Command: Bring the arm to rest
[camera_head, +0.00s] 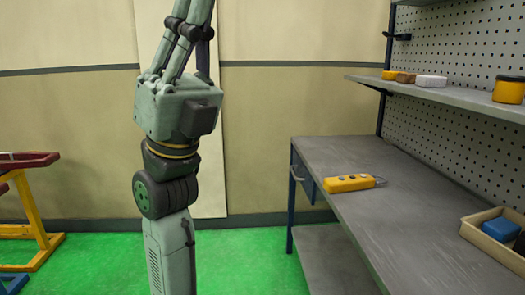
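My arm stands upright left of the middle in the head view, in pale grey-green with a dark joint. At its upper end my gripper (188,35) points upward. Its linkages run out through the top edge of the picture, so the fingertips are hidden and I cannot tell whether they are open or shut. No object shows in the visible part of the gripper. The arm appears apart from the workbench (415,228) to its right.
A beige tray (482,238) holds a blue item (500,229). A shelf (450,94) carries several small items. A red-and-yellow frame (32,210) stands at left. Green floor (255,262) is clear between arm and bench.

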